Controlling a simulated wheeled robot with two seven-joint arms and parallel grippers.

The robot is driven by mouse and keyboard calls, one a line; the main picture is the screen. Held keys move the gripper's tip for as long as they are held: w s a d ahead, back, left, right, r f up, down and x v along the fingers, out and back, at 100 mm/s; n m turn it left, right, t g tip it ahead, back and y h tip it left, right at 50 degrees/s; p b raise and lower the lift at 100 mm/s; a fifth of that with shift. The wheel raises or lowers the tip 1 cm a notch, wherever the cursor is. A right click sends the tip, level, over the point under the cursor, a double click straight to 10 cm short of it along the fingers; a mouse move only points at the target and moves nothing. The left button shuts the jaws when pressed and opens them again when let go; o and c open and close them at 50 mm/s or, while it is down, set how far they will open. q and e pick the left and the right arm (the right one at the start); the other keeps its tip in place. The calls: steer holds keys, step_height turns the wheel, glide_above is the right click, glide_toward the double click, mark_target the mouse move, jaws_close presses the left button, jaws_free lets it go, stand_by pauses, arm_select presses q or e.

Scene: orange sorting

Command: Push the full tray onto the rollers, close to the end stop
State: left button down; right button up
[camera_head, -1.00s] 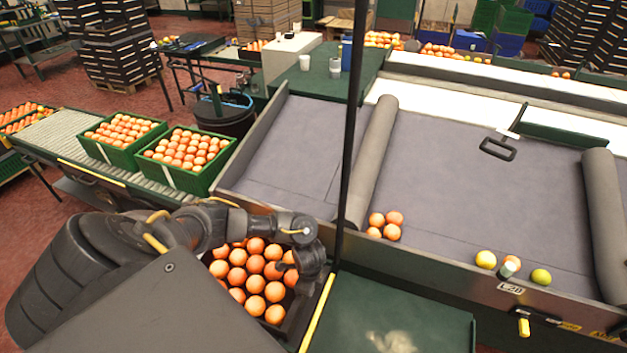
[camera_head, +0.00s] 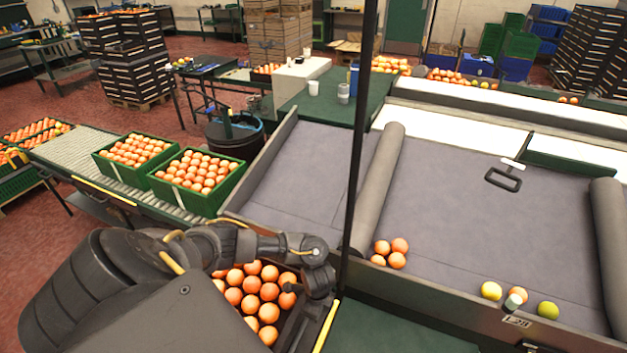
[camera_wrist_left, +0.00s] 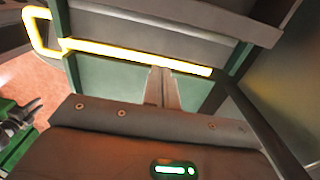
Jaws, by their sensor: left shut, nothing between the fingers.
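The full tray (camera_head: 292,327) is dark and holds several rows of oranges. It lies at the lower middle of the head view, partly hidden by my left arm and a grey body panel. My left gripper (camera_wrist_left: 162,88) shows in the left wrist view with its fingers shut and nothing between them. In the head view its wrist is at the tray's right side; the fingertips and any contact are hidden there. The rollers (camera_head: 75,152) run at the left, with two full green crates (camera_head: 207,203) on them. I cannot make out the end stop. My right gripper is not in view.
A dark pole (camera_head: 357,150) stands upright beside the tray. To its right is a grey sorting belt (camera_head: 460,210) with loose oranges and yellow-green fruit near its front edge. A yellow strip (camera_head: 327,327) lies right of the tray. Bare rollers show left of the crates.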

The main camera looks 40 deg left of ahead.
arm_select(q)
step_height(320, 180, up, 7)
steer(key=shift+s+p, duration=0.15)
steer(key=shift+p, duration=0.2)
steer(key=shift+f, duration=0.15)
